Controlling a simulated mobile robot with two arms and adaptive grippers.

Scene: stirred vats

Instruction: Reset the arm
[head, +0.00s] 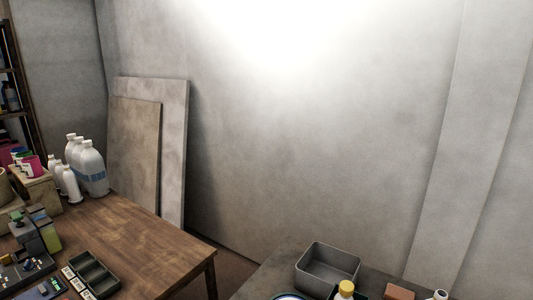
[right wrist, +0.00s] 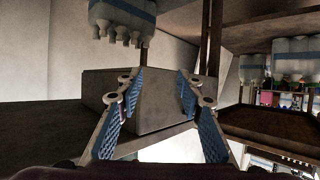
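In the right wrist view my right gripper (right wrist: 160,108) shows with its two blue-padded fingers spread apart. Nothing is held between the fingers; a grey box-like surface (right wrist: 150,85) lies beyond them. The head view shows neither of my arms nor grippers, so my left gripper is out of sight.
In the head view a wooden table (head: 150,235) with white bottles (head: 92,170) and a dark divided tray (head: 93,272) stands at left. A grey open bin (head: 328,268) sits on a dark surface at lower right. Two panels (head: 135,150) lean on the wall.

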